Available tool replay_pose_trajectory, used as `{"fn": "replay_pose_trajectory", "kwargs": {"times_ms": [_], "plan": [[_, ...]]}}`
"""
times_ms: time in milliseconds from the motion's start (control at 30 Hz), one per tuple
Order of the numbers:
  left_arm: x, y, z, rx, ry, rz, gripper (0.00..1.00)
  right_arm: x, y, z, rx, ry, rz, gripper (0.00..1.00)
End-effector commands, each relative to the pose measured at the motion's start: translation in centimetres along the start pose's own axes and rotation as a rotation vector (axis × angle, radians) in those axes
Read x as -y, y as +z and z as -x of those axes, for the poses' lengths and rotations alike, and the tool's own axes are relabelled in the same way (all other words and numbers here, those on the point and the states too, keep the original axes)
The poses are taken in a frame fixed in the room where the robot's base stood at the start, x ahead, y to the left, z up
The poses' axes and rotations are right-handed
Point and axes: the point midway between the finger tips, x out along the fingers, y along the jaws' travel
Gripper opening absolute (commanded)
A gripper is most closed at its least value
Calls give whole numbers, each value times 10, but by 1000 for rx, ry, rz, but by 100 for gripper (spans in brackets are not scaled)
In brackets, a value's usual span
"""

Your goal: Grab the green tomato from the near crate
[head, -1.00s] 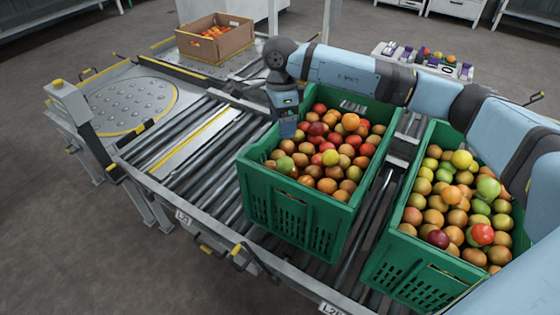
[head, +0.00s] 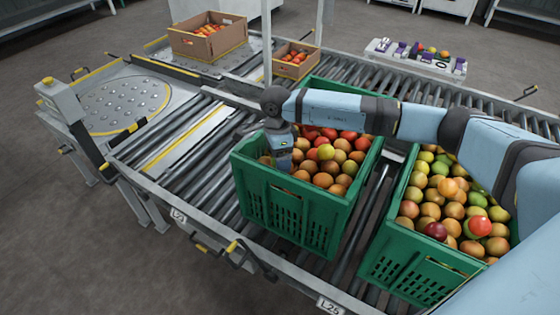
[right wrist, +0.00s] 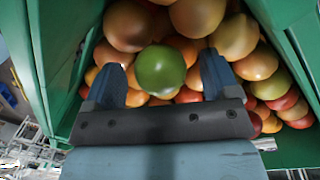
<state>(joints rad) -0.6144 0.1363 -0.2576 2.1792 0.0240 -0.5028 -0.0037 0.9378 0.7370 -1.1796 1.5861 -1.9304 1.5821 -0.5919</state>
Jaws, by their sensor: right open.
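The green tomato (right wrist: 160,70) lies among orange and red tomatoes in the left green crate (head: 290,205), where my right gripper (head: 281,166) reaches in from above. In the right wrist view its two open fingers stand on either side of the green tomato, with visible gaps. I cannot tell how far down they reach around it. The gripper hides the green tomato in the head view. My left gripper is not in view.
A second green crate (head: 405,275), full of mixed tomatoes, stands to the right on the roller conveyor (head: 200,185). The crate walls (right wrist: 295,40) rise close around my right gripper. Cardboard boxes (head: 208,45) stand at the back. Rollers left of the crate are clear.

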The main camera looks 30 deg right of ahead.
Motion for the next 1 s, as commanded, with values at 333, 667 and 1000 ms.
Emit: {"fn": "replay_pose_trajectory", "kwargs": {"times_ms": [333,667,1000], "plan": [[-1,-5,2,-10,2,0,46,0,0,-4,0,-1,0,60],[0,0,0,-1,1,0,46,0,0,-4,1,-1,0,36],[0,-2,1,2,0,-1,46,-1,0,16,2,-5,0,36]]}}
